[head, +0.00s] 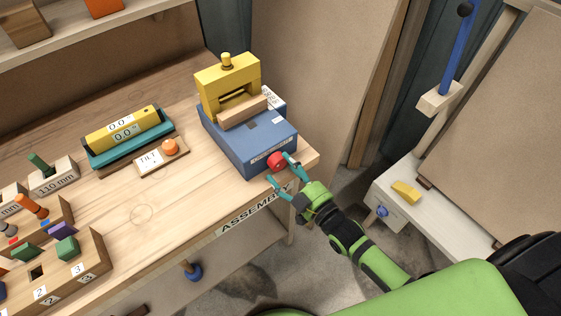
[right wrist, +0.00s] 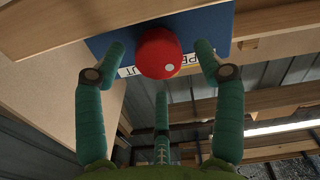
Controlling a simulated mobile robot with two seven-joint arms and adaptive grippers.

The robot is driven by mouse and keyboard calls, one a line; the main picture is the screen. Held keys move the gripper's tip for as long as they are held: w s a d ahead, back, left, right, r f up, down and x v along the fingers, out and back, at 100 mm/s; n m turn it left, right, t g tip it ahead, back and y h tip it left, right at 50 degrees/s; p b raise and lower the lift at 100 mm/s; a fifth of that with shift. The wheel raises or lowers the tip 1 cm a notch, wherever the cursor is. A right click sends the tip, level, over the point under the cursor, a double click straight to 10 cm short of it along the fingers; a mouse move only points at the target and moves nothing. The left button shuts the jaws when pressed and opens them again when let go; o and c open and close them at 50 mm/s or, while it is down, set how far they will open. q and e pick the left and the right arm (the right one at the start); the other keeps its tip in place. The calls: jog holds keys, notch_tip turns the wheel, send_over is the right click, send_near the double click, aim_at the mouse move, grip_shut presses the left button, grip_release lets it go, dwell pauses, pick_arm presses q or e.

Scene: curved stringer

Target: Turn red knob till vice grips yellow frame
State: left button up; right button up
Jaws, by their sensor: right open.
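The red knob (head: 277,161) sticks out of the front of a blue vice base (head: 245,150) near the table's front right corner. The yellow frame (head: 225,85) stands upright on top of the base, with a wooden block (head: 242,111) at its near side. My right gripper (head: 282,170) is open, its teal fingers at either side of the knob. In the right wrist view the red knob (right wrist: 158,53) sits between the spread fingers (right wrist: 160,60), with gaps at both sides. Whether the vice touches the frame I cannot tell. My left gripper is not in view.
A yellow and teal gauge (head: 128,135) and an orange-knobbed tilt block (head: 162,155) lie left of the base. Numbered wooden blocks (head: 60,265) stand at lower left. The table's front edge, labelled ASSEMBLY (head: 252,212), runs close under my right gripper. A side bench (head: 440,205) stands at right.

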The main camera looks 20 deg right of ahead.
jog(key=shift+x, duration=1.2)
jog(key=c, duration=1.2)
jog(key=shift+o, duration=0.2)
jog(key=shift+r+m, duration=0.1)
jog(key=shift+m, duration=0.2)
